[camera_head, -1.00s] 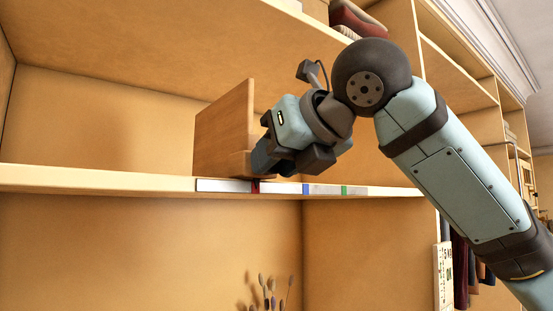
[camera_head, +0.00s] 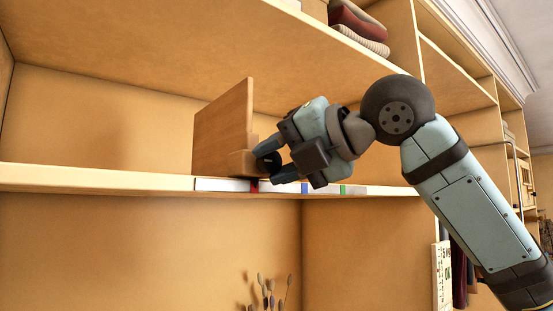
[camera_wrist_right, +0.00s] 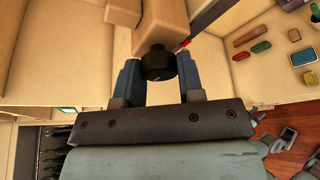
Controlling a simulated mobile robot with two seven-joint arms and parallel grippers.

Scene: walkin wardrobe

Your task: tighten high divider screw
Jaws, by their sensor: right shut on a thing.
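The wooden divider (camera_head: 222,130) stands upright on the high shelf, with a small wooden block (camera_head: 241,163) at its foot. The black screw knob (camera_head: 271,161) sticks out from the block's right side; it also shows in the right wrist view (camera_wrist_right: 158,66). My right gripper (camera_head: 272,160) reaches in from the right, its blue fingers on either side of the knob and shut on it. In the right wrist view the gripper (camera_wrist_right: 160,72) has the knob between its fingertips, against the wooden block (camera_wrist_right: 158,25). My left gripper is not in view.
The shelf edge (camera_head: 100,178) carries a strip (camera_head: 222,184) with red, blue and green marks below the gripper. Another shelf board (camera_head: 180,45) runs above. Folded clothes (camera_head: 358,28) lie higher up. Dried stems (camera_head: 268,290) stand below. The shelf left of the divider is clear.

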